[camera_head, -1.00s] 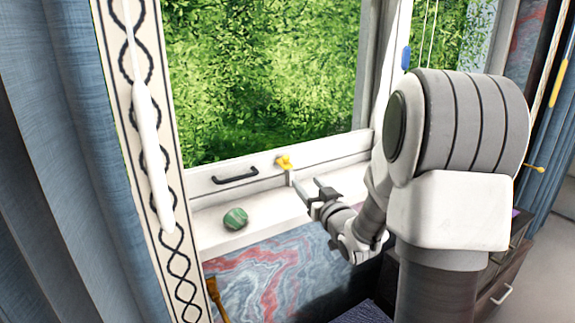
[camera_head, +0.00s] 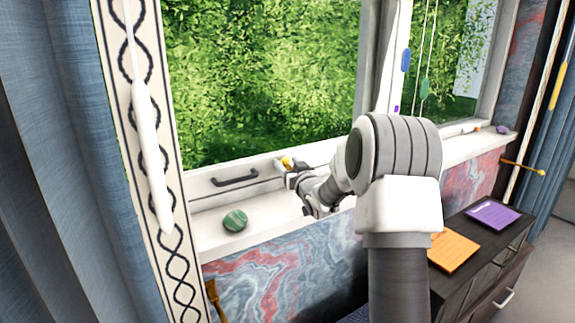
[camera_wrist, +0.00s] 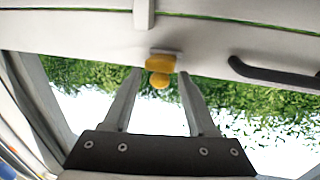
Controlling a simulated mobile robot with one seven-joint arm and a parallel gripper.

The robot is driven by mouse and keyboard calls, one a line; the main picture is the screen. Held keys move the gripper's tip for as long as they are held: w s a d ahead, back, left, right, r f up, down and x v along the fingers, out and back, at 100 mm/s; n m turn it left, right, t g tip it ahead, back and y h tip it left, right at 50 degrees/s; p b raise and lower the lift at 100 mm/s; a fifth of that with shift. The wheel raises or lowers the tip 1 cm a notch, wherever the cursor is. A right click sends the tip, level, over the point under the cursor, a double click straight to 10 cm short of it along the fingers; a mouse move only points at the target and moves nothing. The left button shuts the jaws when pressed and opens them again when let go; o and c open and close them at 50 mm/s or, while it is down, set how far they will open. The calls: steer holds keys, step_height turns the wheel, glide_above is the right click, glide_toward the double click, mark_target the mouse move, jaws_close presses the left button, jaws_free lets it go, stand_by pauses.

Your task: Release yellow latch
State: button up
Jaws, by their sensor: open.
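The yellow latch (camera_head: 286,162) sits on the white lower rail of the window frame, to the right of the black handle. In the wrist view the yellow latch (camera_wrist: 160,70) lies near the middle, between and just beyond my open fingers. My gripper (camera_head: 292,170) is close to the latch in the head view and partly covers it. In the wrist view my gripper (camera_wrist: 160,78) shows its two fingers apart, one on each side of the latch, with nothing held. I cannot tell whether either finger touches the latch.
The black handle (camera_head: 235,177) is fixed to the same rail. A green striped stone (camera_head: 235,220) lies on the white sill (camera_head: 210,238). An orange pad (camera_head: 453,252) and a purple pad (camera_head: 494,215) lie on a dark cabinet at right. A blue curtain hangs at left.

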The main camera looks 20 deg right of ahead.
steer(key=shift+w, duration=0.1)
steer(key=shift+c, duration=0.2)
jaws_close()
steer(key=shift+r+p, duration=0.35)
steer(key=shift+p, duration=0.35)
steer(key=shift+w+r+g+p, duration=0.1)
steer(key=shift+w+g+p, duration=0.05)
steer(key=shift+g+p, duration=0.65)
steer(key=shift+o, duration=0.2)
jaws_free()
